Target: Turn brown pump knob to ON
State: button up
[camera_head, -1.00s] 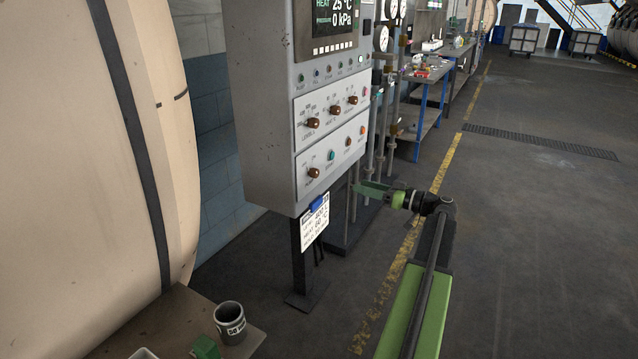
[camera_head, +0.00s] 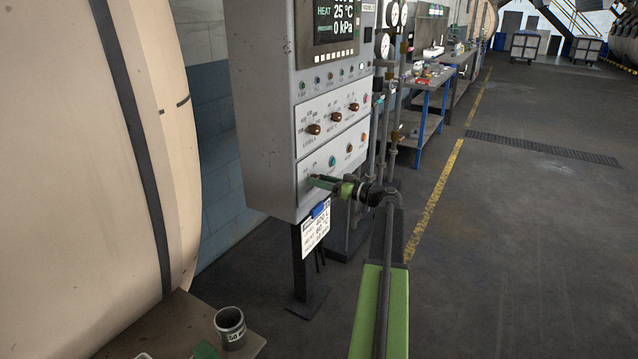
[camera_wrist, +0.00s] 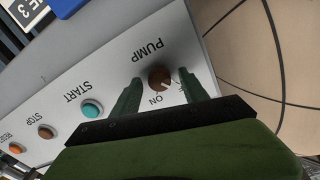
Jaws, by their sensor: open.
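The brown pump knob (camera_wrist: 159,77) shows in the wrist view on the white lower panel, between the words PUMP and ON. A pale pointer mark on it points down toward the right, between ON and a further label that is partly hidden by a finger. My gripper (camera_wrist: 160,92) is open, with one green finger on each side of the knob. I cannot tell whether the fingers touch it. In the head view my gripper (camera_head: 316,182) is at the lower left of the control cabinet (camera_head: 262,120) and hides the pump knob.
A teal START button (camera_wrist: 92,108) and a brown STOP button (camera_wrist: 46,132) sit beside the knob. Other brown knobs (camera_head: 313,129) are on the panel above. A tag (camera_head: 315,229) hangs below the cabinet. Pipes stand to the right. The floor at right is clear.

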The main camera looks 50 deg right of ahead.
grip_shut()
jog(key=shift+d+m, duration=0.1)
jog(key=shift+m, duration=6.7)
jog(key=shift+f, duration=0.1)
grip_release()
